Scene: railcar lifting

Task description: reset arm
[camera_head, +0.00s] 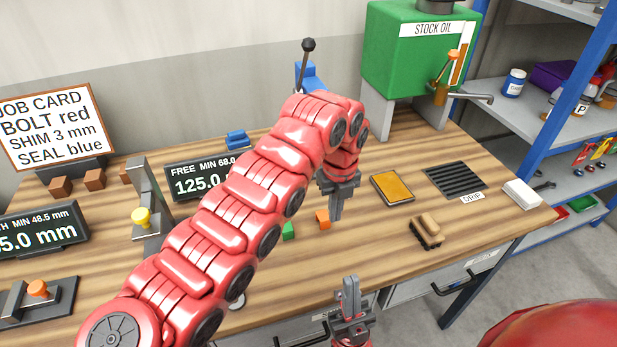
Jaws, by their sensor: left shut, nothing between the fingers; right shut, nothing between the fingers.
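My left arm reaches in from the lower left across the bench. My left gripper (336,212) hangs above the bench middle, pointing down, shut and empty. An orange block (322,219) and a green block (288,231) lie just left of it, partly close behind my arm. My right gripper (350,283) is lower, in front of the bench's front edge, pointing up, shut and empty. Part of my red arm shell shows at the bottom right.
The wooden bench (405,240) carries a brush (427,231), an amber pad (392,187), a drip grate (454,180) and a white block (521,194). A green stock oil tank (405,60) stands behind. Displays, a job card (52,125) and fixtures fill the left. Blue-framed shelves stand right.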

